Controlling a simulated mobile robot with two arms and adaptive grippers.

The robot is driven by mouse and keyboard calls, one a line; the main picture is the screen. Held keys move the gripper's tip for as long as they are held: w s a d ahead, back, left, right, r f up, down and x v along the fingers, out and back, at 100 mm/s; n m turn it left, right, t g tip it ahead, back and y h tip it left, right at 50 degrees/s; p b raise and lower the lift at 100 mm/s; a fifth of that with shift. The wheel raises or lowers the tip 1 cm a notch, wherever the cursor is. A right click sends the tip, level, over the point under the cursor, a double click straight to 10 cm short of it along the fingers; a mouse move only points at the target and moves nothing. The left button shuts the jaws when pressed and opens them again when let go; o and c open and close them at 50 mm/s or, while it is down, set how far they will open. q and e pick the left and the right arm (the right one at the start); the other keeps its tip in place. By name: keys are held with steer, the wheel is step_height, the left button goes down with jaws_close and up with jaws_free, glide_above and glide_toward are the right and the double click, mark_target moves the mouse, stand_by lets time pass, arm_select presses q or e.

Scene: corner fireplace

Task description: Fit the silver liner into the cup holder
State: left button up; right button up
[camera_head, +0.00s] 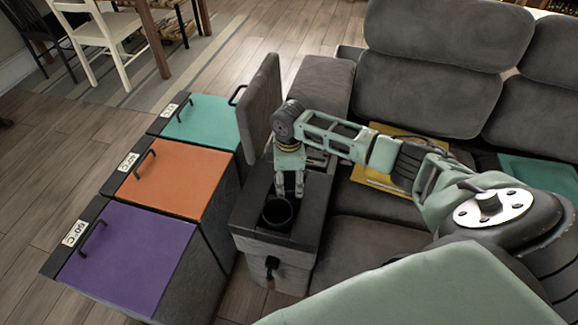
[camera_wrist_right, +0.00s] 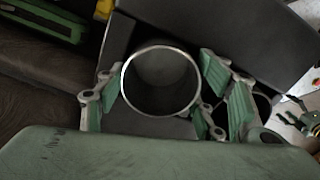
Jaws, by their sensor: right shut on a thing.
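The silver liner (camera_wrist_right: 160,80) is a hollow round cylinder with a thin bright rim. In the right wrist view it stands between the fingers of my right gripper (camera_wrist_right: 165,95), which is shut on it. In the head view my right gripper (camera_head: 290,190) points down over the dark console (camera_head: 306,213) between the sofa seats. A dark round mouth (camera_head: 278,213) shows at its fingertips, apparently the liner. In the wrist view a dark round opening (camera_wrist_right: 262,105), perhaps the cup holder, is partly hidden behind the right-hand finger. How deep the liner sits cannot be told. My left gripper is not in view.
An upright grey padded lid (camera_head: 260,105) stands behind and left of the gripper. Purple (camera_head: 128,255), orange (camera_head: 175,180) and teal (camera_head: 202,122) lidded boxes line the console's left side. A yellow item (camera_head: 378,178) lies on the sofa seat. Open wooden floor lies farther left.

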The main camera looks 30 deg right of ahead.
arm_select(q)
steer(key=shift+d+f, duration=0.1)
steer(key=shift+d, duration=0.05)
arm_select(e)
steer(key=shift+s+f, duration=0.15)
steer(key=shift+f, duration=0.15)
steer(key=shift+s+a+f, duration=0.1)
steer(key=shift+s+f, duration=0.05)
steer(key=o, duration=0.9)
steer(key=shift+f, duration=0.1)
steer(key=shift+o, duration=0.5)
steer(key=shift+f, duration=0.15)
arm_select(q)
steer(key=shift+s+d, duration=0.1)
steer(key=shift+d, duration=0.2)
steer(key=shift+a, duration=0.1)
arm_select(e)
steer(key=shift+r, duration=0.55)
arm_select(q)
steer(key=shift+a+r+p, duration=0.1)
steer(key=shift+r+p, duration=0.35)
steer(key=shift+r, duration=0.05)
arm_select(e)
step_height(320, 180, up, 13)
steer(key=shift+w+f, duration=0.2)
steer(key=shift+w, duration=0.05)
